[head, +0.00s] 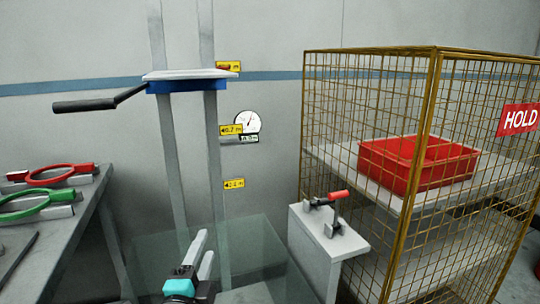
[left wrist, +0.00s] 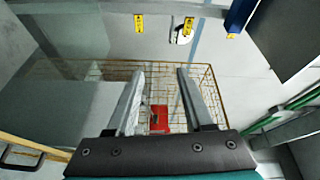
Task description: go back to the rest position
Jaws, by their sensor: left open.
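My left gripper (head: 203,245) shows at the bottom centre of the head view, its two pale fingers pointing up and away from a dark wrist with a turquoise part. In the left wrist view my left gripper (left wrist: 160,75) has its two fingers apart, with nothing between them. It touches no object that I can see. A see-through greenish panel (head: 262,240) appears around the gripper in the head view; I cannot tell its exact distance. My right gripper is in neither view.
A gold wire cage (head: 432,120) at right holds a red bin (head: 400,165) on a shelf. A red-handled clamp (head: 336,200) sits on a grey stand (head: 313,255). A lift post carries a handled plate (head: 190,75). Red (head: 62,176) and green (head: 30,208) ring tools lie on the left bench.

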